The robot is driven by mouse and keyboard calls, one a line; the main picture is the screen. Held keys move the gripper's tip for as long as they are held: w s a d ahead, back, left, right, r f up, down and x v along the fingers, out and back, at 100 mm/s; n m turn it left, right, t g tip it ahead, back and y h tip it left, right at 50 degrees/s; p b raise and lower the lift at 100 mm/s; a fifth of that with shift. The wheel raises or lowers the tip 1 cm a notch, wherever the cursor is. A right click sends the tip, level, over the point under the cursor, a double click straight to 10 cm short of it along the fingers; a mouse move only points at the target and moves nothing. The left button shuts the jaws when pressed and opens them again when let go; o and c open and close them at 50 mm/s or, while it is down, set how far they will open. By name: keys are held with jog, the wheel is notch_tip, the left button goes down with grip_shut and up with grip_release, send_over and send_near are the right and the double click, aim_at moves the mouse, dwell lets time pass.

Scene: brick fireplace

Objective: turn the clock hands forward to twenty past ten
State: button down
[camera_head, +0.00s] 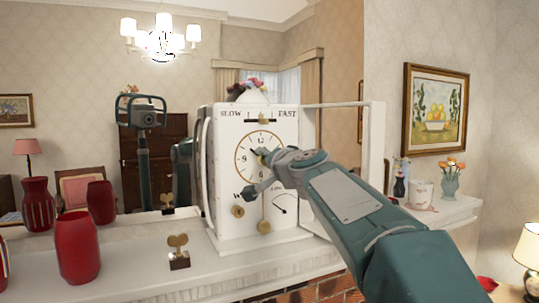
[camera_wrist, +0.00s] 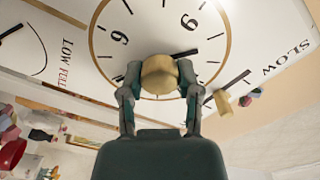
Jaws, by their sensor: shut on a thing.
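The clock (camera_head: 229,172) is a white box with a round cream dial in a brass ring, standing on the mantel. My gripper (camera_head: 263,170) reaches in from the right and covers the dial's lower right. A dark hand (camera_head: 255,151) shows at the dial's upper left, pointing roughly toward ten. In the wrist view my gripper (camera_wrist: 160,78) is shut on a round brass knob (camera_wrist: 160,73) in front of the dial (camera_wrist: 150,20). A short black bar, seemingly a hand (camera_wrist: 187,53), shows just beside the knob. The rest of that hand is hidden.
Red vases (camera_head: 78,247) and a brass key (camera_head: 178,252) stand at left. A white cup (camera_head: 421,194) and flower vase (camera_head: 450,180) stand right. A mirror is behind.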

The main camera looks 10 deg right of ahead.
jog(key=shift+r, duration=0.15)
jog(key=shift+c, duration=1.5)
grip_release()
jog(key=shift+a, duration=0.2)
jog(key=shift+s+d, duration=0.1)
jog(key=s+d, duration=0.2)
jog(key=s, duration=0.9)
jog(key=shift+s, duration=0.4)
